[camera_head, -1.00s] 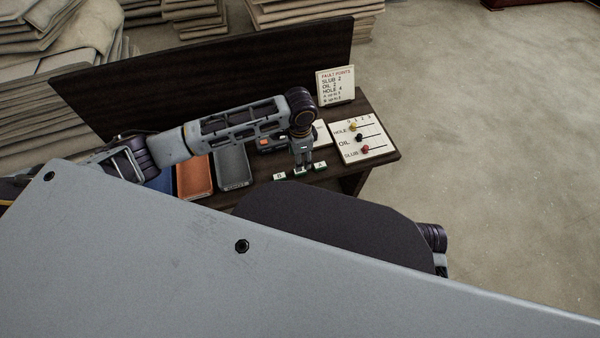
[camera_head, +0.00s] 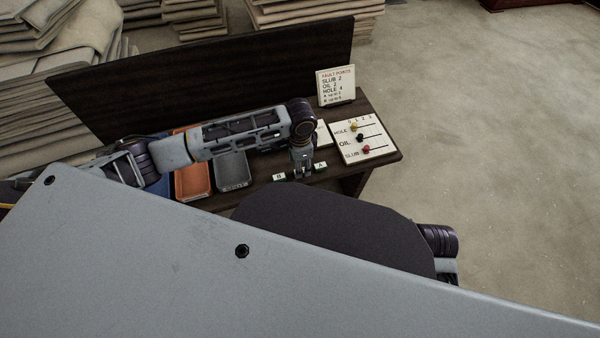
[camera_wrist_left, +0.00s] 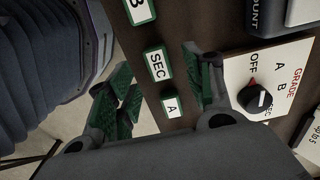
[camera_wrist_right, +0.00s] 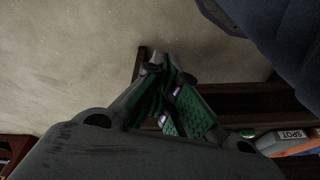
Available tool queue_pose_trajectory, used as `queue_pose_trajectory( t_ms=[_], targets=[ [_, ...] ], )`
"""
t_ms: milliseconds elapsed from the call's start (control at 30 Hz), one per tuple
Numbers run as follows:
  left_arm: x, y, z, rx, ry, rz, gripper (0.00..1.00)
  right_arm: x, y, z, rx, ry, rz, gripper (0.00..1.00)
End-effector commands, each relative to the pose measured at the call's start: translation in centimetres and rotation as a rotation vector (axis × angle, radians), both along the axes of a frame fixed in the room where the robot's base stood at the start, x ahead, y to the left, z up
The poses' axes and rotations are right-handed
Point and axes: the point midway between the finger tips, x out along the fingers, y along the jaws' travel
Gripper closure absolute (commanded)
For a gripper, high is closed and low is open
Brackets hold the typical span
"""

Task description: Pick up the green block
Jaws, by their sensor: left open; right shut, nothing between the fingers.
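Three small green-sided blocks with white tops lie in a row on the dark table. In the left wrist view they read B (camera_wrist_left: 140,10), SEC (camera_wrist_left: 157,64) and A (camera_wrist_left: 172,106). In the head view, block B (camera_head: 279,177) and block A (camera_head: 320,166) show on either side of my left gripper (camera_head: 302,174), which hides the SEC block. The left gripper also shows in its wrist view (camera_wrist_left: 165,88), open and pointing down, its green-padded fingers apart on either side of the row. My right gripper (camera_wrist_right: 164,62) is shut and empty, away from the blocks.
A card with a GRADE dial (camera_wrist_left: 280,85) lies close beside one left finger. Orange (camera_head: 191,180) and grey (camera_head: 232,168) trays lie left. A dark back panel (camera_head: 200,80) rises behind.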

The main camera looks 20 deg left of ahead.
Motion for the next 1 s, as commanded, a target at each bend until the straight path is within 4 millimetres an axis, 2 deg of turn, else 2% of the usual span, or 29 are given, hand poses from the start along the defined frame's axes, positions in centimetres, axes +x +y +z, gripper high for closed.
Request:
queue_pose_trajectory(
  t_ms=[233,400,600,933,1000],
  targets=[
    [-0.2,0.0,-2.3,0.0,0.0,0.001,0.48,0.3,0.4,1.6,0.02,-0.044,0.005,1.0],
    [-0.2,-0.1,-3.3,0.0,0.0,0.0,0.48,0.1,0.7,0.8,0.035,-0.052,0.007,1.0],
    [-0.2,-0.1,-3.5,-0.001,-0.001,-0.001,0.48,-0.5,0.7,-0.1,0.035,-0.039,0.008,1.0],
    [-0.2,-0.1,-3.4,-0.001,-0.001,0.0,0.48,-0.2,0.7,0.2,0.036,-0.044,0.007,1.0],
    [-0.2,-0.1,-3.4,-0.001,-0.001,0.0,0.55,-0.1,0.8,0.3,0.038,-0.048,0.005,1.0]
  ],
)
